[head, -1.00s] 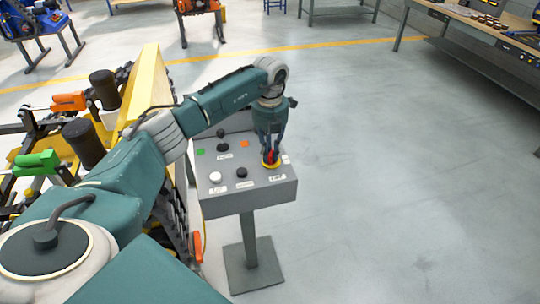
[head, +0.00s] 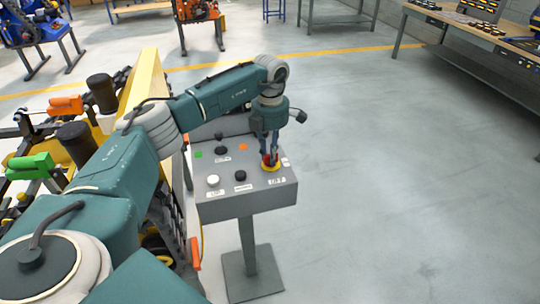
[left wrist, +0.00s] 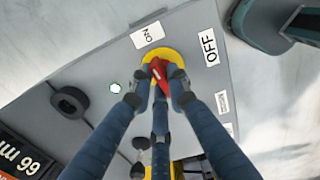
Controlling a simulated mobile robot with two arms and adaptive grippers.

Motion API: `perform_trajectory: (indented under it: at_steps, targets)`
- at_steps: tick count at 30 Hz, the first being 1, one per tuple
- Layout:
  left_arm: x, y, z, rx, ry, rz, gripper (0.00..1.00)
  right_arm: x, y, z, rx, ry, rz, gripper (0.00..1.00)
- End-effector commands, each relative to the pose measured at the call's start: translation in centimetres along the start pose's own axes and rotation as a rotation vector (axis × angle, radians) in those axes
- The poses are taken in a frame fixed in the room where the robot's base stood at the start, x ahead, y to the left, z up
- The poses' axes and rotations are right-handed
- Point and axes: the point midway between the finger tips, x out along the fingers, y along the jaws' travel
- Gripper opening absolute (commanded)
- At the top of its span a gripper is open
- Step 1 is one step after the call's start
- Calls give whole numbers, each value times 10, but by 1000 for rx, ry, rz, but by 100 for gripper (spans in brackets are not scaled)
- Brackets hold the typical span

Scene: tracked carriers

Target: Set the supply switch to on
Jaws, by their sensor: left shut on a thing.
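The supply switch is a red knob (head: 268,161) on a yellow disc (head: 274,168), at the right of the sloped grey control box (head: 247,201). My left gripper (head: 270,158) points down and is shut on the red knob. In the left wrist view its fingers (left wrist: 160,85) close around the red knob (left wrist: 167,74). There the ON label (left wrist: 147,35) lies above the yellow disc (left wrist: 163,56) and the OFF label (left wrist: 209,47) to its upper right. The fingers hide part of the knob, so its exact setting is unclear. My right gripper is not in view.
Yellow machinery (head: 148,85) is close on the left. The floor to the right is clear up to a workbench (head: 470,38).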

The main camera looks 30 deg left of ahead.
Motion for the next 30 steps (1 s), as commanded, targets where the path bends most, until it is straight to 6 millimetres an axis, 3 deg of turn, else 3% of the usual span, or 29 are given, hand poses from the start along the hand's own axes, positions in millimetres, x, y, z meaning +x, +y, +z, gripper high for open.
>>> perform_trajectory:
  at_steps: [9, 24, 25, 27, 30]
  targets:
    - [-2, 1, 1, 108, -3, 3, 0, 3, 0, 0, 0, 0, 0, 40]
    - [-2, 1, 2, 126, -4, 4, 0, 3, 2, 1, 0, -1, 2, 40]
    - [-2, 1, 2, 126, -4, 4, 18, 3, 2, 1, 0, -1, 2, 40]
    - [-2, 1, 1, 126, -4, 3, 32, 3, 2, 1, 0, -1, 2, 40]
    - [-1, 1, 1, 126, -3, 2, 35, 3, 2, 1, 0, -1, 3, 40]
